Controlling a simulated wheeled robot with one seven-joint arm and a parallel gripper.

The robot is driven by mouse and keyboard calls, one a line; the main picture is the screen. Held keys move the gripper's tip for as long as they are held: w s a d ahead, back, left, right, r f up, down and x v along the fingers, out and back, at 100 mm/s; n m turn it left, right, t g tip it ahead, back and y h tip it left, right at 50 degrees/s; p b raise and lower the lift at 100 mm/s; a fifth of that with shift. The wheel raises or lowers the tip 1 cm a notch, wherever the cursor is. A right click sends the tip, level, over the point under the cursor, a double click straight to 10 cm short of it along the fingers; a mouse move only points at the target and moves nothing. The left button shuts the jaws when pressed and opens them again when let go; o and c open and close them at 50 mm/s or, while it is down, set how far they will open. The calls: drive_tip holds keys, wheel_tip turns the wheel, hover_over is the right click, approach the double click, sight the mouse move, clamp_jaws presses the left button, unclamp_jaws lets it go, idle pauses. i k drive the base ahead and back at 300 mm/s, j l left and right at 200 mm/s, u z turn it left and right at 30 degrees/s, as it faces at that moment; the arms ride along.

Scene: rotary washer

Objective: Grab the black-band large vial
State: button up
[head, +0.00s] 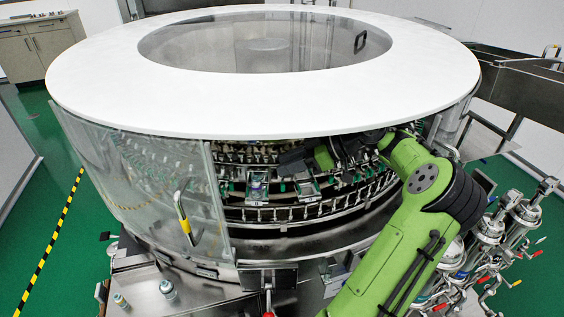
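My green arm reaches from the lower right through the washer's open front. My dark gripper (292,161) is inside the washer under the white top, in shadow. Its fingers are too dark and small to tell whether it is open or shut. Two small vials stand on the steel ledge at the lower left: a larger one (168,288) and a smaller one (120,300). Their band colours are too small to read for certain. A small light object (258,186) shows inside the washer, left of and below my gripper. I cannot tell whether it is the black-band large vial.
The rotary washer has a wide white top (110,75) and a curved clear door (150,180) with a yellow-black handle (184,219). Rows of metal holders (290,212) ring its inside. Steel pipes and valves (488,232) stand at the right. Green floor (45,240) is free at the left.

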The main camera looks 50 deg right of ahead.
sight(167, 289)
drive_tip(key=k+j, duration=0.1)
drive_tip(key=j, duration=1.4)
drive_tip(key=k, duration=0.05)
